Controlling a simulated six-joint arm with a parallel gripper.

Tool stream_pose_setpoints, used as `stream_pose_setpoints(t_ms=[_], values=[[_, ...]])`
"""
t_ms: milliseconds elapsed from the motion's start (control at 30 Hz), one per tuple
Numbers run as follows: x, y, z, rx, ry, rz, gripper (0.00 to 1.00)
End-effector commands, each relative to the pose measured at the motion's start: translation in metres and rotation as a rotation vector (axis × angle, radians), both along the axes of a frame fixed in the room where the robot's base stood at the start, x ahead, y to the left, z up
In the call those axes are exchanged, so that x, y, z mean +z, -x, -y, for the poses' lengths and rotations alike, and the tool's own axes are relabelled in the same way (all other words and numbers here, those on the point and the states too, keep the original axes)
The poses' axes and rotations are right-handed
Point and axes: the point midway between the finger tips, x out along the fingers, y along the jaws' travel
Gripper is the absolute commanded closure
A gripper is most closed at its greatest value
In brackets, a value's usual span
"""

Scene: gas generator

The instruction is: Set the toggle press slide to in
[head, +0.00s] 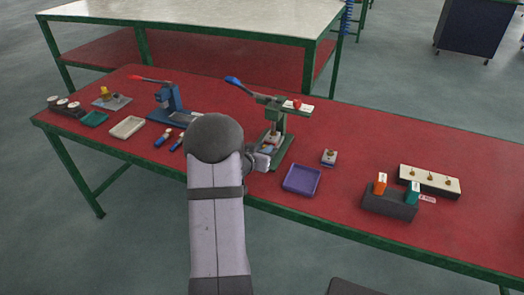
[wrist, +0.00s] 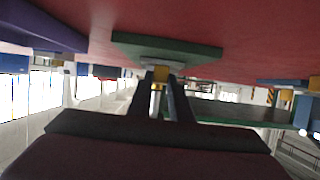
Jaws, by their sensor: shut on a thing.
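The green press (head: 277,120) with a blue-tipped lever (head: 233,80) stands on the red table right of my arm. Its green base plate (wrist: 190,50) shows upside down in the wrist view. A light metal slide (wrist: 150,64) sits at the front edge of that base, with a small yellow grip piece (wrist: 160,75) on it. My gripper (wrist: 161,88) is at the press's front, its fingers shut on the yellow grip piece. In the head view my gripper (head: 262,160) is partly hidden behind my arm. How far the slide is in cannot be told.
A purple tray (head: 301,181) lies close right of the press, with a small block (head: 329,157) beyond it. A blue press (head: 170,103) with a red-tipped lever stands to the left. A dark holder (head: 388,205) stands at the right. The red table (head: 370,150) has free room.

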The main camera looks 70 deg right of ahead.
Motion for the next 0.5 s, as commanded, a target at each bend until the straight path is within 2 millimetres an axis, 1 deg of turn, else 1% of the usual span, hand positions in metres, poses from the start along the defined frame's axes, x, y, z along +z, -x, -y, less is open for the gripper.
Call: stream_pose_setpoints(t_ms=[100,133,167,200,500], values=[[0.0034,-0.0001,0.0024,0.000,0.009,0.000,1.00],[0.0035,-0.0001,0.0024,0.000,0.009,0.001,0.74],[0.0037,0.0000,0.0025,0.000,0.010,0.001,0.67],[0.0035,0.0000,0.0024,0.000,0.009,0.001,0.62],[0.0026,0.0002,0.0007,-0.001,0.006,0.001,0.62]])
